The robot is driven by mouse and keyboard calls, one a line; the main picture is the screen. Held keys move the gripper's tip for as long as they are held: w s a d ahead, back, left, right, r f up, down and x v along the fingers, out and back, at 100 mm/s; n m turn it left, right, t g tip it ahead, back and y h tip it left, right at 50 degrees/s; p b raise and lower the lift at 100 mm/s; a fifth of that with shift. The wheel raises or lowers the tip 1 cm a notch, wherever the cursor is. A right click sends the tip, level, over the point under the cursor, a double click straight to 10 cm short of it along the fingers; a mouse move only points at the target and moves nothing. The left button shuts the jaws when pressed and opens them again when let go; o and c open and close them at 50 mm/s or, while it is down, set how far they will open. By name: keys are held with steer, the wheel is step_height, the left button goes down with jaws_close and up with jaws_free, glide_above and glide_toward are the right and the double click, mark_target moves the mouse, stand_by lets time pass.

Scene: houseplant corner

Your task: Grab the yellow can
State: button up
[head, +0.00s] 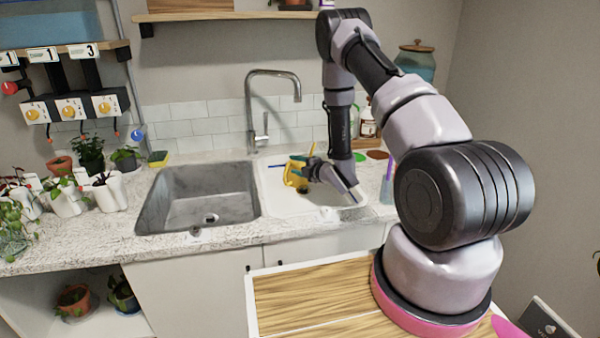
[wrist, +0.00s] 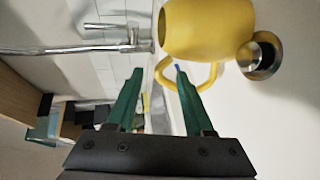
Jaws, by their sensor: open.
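The yellow can (head: 294,174) stands on the white drainboard right of the sink basin in the head view, beside my gripper (head: 306,163). In the wrist view the can (wrist: 205,28) shows its yellow body at the top, with a loop handle (wrist: 162,74) towards my gripper (wrist: 158,72). My green fingers are apart and hold nothing. The left side of the loop shows between the fingertips, and the right finger overlaps the loop's opening. I cannot tell whether that finger is through the loop or only in front of it. My gripper partly hides the can in the head view.
The grey sink basin (head: 200,197) is left of the can, with a tall metal faucet (head: 262,110) behind. A round metal drain (wrist: 262,55) lies beside the can. Potted plants (head: 90,152) line the counter's left. Bottles (head: 368,122) stand behind my arm.

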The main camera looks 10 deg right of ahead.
steer(key=x, duration=0.7)
jaws_close()
steer(key=shift+w+r, duration=0.1)
steer(key=shift+r, duration=0.05)
stand_by(1.2)
